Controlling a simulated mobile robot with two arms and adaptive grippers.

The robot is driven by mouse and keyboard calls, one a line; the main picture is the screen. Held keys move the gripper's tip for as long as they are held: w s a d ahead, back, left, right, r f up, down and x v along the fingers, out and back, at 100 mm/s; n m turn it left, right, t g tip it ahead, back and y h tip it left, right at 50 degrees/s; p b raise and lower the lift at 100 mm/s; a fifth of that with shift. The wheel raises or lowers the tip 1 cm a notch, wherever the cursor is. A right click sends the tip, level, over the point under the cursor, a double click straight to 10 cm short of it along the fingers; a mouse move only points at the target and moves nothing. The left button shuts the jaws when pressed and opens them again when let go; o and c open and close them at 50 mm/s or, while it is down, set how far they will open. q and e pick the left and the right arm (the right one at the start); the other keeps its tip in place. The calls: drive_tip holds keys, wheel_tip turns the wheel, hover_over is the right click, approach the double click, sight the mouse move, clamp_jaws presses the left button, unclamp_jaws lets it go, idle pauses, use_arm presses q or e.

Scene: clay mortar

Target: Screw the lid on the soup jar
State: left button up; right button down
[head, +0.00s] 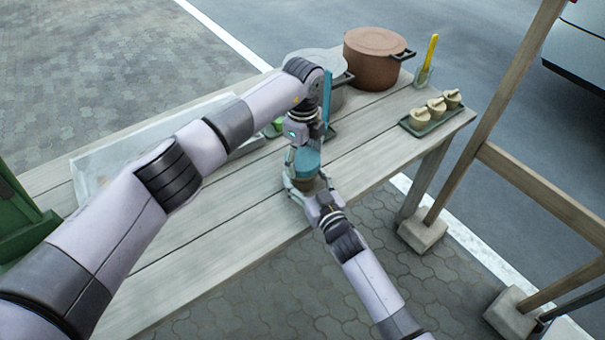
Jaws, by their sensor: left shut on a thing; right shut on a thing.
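The soup jar (306,184) stands at the table's front edge, and only a small brownish part shows between gripper fingers. A teal-blue piece, which looks like the lid (308,161), sits right above it. My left gripper (304,168) comes down from above and is shut on the lid. My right gripper (303,187) reaches in from the front and is shut around the jar low down. The lid looks in line with the jar. The fingers hide the seam, so I cannot tell how the lid sits on the rim.
The wooden table (215,245) has a pale tray (92,168) at left. A brown pot (375,58), a grey pot (340,92) and a glass with a yellow utensil (424,75) stand behind. A dark tray (432,124) holds small pale pots at right. Wooden posts (497,110) rise at right.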

use_arm(q)
drive_tip(key=m, duration=0.5)
drive_tip(key=shift+m, duration=0.3)
drive_tip(key=m, duration=1.2)
drive_tip(key=shift+m, duration=0.4)
drive_tip(key=m, duration=0.4)
drive_tip(key=shift+f, duration=0.1)
drive_tip(key=m, duration=0.8)
drive_tip(key=shift+m, duration=0.3)
drive_tip(key=m, duration=0.4)
drive_tip(key=shift+m, duration=0.4)
drive_tip(key=o, duration=1.3)
